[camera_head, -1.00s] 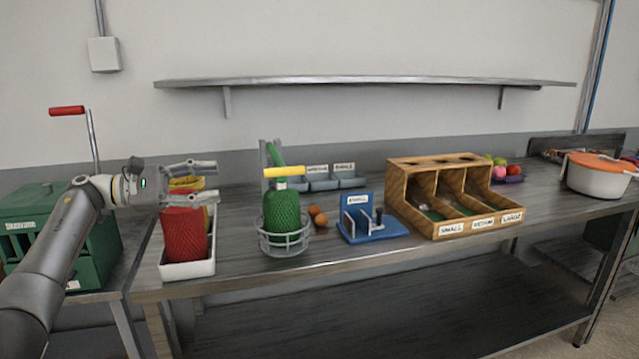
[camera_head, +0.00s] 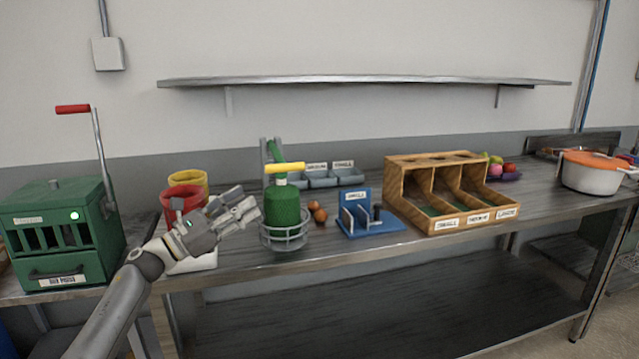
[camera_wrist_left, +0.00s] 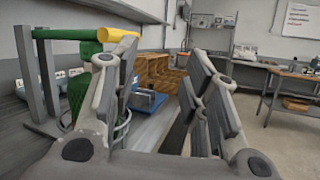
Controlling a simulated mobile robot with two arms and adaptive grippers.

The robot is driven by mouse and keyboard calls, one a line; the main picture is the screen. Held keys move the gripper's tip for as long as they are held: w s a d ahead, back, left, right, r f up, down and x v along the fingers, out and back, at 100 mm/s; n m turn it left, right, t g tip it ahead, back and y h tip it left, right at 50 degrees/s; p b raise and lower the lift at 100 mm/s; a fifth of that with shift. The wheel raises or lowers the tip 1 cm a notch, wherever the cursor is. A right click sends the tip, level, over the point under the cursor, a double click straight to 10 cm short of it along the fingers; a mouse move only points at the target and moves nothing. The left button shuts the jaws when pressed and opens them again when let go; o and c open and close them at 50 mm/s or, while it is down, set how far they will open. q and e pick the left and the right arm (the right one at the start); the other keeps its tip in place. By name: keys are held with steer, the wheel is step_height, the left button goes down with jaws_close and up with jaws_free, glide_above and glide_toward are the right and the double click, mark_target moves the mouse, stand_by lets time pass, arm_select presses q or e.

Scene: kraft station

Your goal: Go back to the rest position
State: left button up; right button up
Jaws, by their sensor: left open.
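My left gripper (camera_head: 243,205) is open and empty in the head view. It is in front of the white tray (camera_head: 195,264) and just left of the green mesh bottle (camera_head: 283,205) in its wire basket. In the left wrist view its open fingers (camera_wrist_left: 165,100) frame the bench, with nothing between them. The yellow bar (camera_wrist_left: 118,35) and part of the green frame show behind the left finger. My right gripper is not in view.
A red container (camera_head: 178,200) and a yellow one (camera_head: 188,178) stand behind my arm. A green box with a crank (camera_head: 60,225) is at left. A blue fixture (camera_head: 370,222), wooden sorter (camera_head: 432,205) and pot (camera_head: 590,178) stand to the right. A shelf (camera_head: 360,82) hangs above.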

arm_select(q)
steer(key=s+a+f+n+t+y, duration=0.1)
steer(key=s+a+f+n+y, duration=0.1)
steer(key=s+f+n+y, duration=0.6)
steer(key=s+a+f+n+t+y, duration=0.15)
steer(key=f+n+y, duration=0.25)
steer(key=f+n, duration=0.8)
steer(key=s+a+f+n+y, duration=0.2)
steer(key=s+f+n+y, duration=0.4)
steer(key=n, duration=0.8)
steer(key=s+d+f+n+g, duration=0.1)
steer(key=s+f+n+g, duration=0.3)
steer(key=s, duration=0.7)
steer(key=s+f+n+g, duration=0.4)
steer(key=s+f, duration=0.1)
steer(key=s, duration=0.6)
steer(key=s+d+f+n+g, duration=0.1)
steer(key=s+f+n+g, duration=0.3)
steer(key=s, duration=0.8)
step_height(320, 180, down, 24)
steer(key=s+g+p, duration=0.1)
steer(key=g+p, duration=0.1)
steer(key=s+a+f+p, duration=0.1)
steer(key=s+a+f, duration=0.1)
steer(key=s+f, duration=1.2)
steer(key=s, duration=0.2)
steer(key=shift+s+a+g+h+p, duration=0.3)
steer(key=shift+s+a+g+p, duration=0.05)
steer(key=shift+a+p, duration=0.05)
